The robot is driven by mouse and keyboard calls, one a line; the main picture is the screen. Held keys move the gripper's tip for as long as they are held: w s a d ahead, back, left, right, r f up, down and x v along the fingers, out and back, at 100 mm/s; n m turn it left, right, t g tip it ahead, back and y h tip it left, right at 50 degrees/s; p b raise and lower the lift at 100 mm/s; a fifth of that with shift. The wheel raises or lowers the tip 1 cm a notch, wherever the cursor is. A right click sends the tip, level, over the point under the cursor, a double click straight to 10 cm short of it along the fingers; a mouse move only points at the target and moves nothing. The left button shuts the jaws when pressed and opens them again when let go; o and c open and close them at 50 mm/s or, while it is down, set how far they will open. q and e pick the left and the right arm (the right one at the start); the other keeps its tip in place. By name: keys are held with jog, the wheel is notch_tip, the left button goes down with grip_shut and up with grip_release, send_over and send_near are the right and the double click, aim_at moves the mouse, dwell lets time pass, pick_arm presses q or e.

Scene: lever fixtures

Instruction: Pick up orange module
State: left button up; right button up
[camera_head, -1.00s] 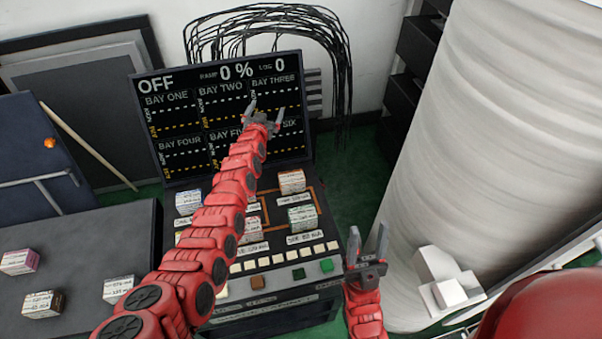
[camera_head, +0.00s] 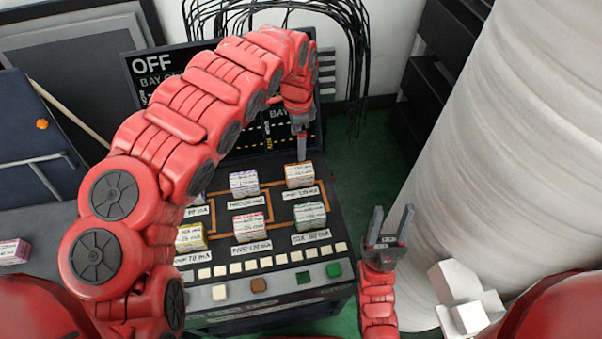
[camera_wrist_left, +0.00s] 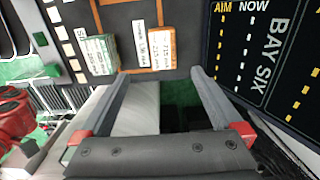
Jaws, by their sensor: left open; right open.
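The orange module (camera_head: 299,176) is a small white-labelled block with an orange top, sitting in the far right bay of the console. In the left wrist view the orange module (camera_wrist_left: 161,48) lies just beyond the fingertips, between their lines. My left gripper (camera_head: 301,150) points down directly above the module in the head view, its fingers seen nearly edge-on. In the left wrist view the left gripper (camera_wrist_left: 160,75) is open, with nothing between its fingers. My right gripper (camera_head: 391,212) is open and empty, pointing up right of the console.
A green module (camera_head: 310,215) sits nearer on the console, with red (camera_head: 249,227), purple (camera_head: 244,183) and yellow (camera_head: 191,237) modules to the left. The display panel (camera_head: 150,66) stands behind, partly hidden by my left arm. A large pale cylinder (camera_head: 500,150) stands at right.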

pick_arm(q)
send_near(299, 169)
jog(key=f, duration=0.5)
jog(key=shift+s+f, duration=0.1)
jog(key=shift+s, duration=0.1)
notch_tip(299, 169, down, 4)
jog(key=shift+w+d+f, duration=0.15)
jog(key=shift+f, duration=0.45)
jog(key=c, duration=1.5)
jog(key=shift+r, duration=0.15)
